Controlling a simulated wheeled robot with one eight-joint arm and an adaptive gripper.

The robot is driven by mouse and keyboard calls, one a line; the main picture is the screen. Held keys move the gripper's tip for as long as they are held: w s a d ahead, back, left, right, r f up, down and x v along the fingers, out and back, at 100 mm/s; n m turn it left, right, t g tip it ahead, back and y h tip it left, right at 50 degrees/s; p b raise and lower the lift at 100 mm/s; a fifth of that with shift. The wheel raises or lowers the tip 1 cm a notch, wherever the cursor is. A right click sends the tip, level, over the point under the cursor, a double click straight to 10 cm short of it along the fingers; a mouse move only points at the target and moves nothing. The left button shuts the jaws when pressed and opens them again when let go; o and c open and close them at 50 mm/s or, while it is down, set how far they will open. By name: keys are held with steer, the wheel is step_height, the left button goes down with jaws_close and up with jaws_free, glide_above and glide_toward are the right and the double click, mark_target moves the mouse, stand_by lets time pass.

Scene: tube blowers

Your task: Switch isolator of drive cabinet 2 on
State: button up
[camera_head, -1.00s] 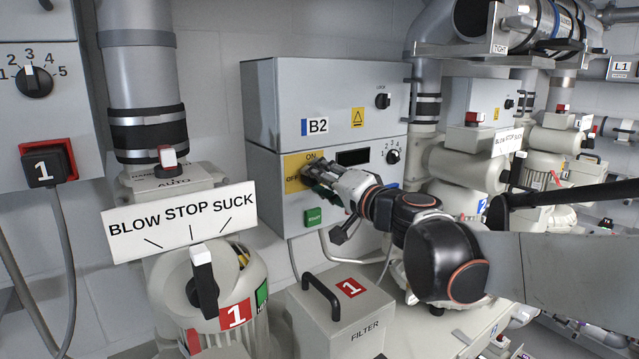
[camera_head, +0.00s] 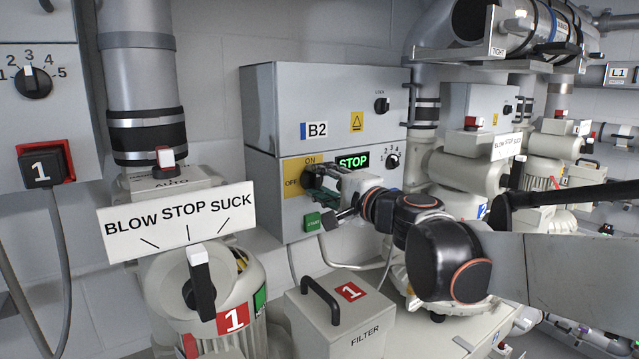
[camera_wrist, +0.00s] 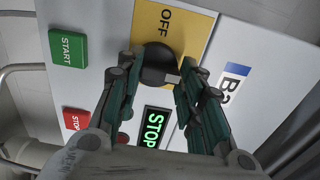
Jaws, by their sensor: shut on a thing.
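Drive cabinet B2 (camera_head: 285,215) is a grey box on the wall. Its isolator is a black round knob (camera_wrist: 157,62) on a yellow plate (camera_head: 291,181) marked ON at the top and OFF at the left. My gripper (camera_wrist: 163,70) is shut on this knob, one finger on each side, as the wrist view shows. In the head view my gripper (camera_head: 325,178) covers most of the knob. The knob's pale mark shows between the fingers in the wrist view. The cabinet's display (camera_head: 353,161) is lit and reads STOP in green.
A green START button (camera_head: 312,221) is below the plate, and a 1-4 selector (camera_head: 393,160) is right of the display. A lock knob (camera_head: 382,105) is above. Blower 1 with its BLOW STOP SUCK sign (camera_head: 178,226) and a filter box (camera_head: 345,315) stand in front.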

stand_by(0.3)
steer(key=o, duration=1.1)
steer(key=shift+c, duration=0.2)
steer(key=v, duration=1.2)
steer(key=shift+f, duration=0.1)
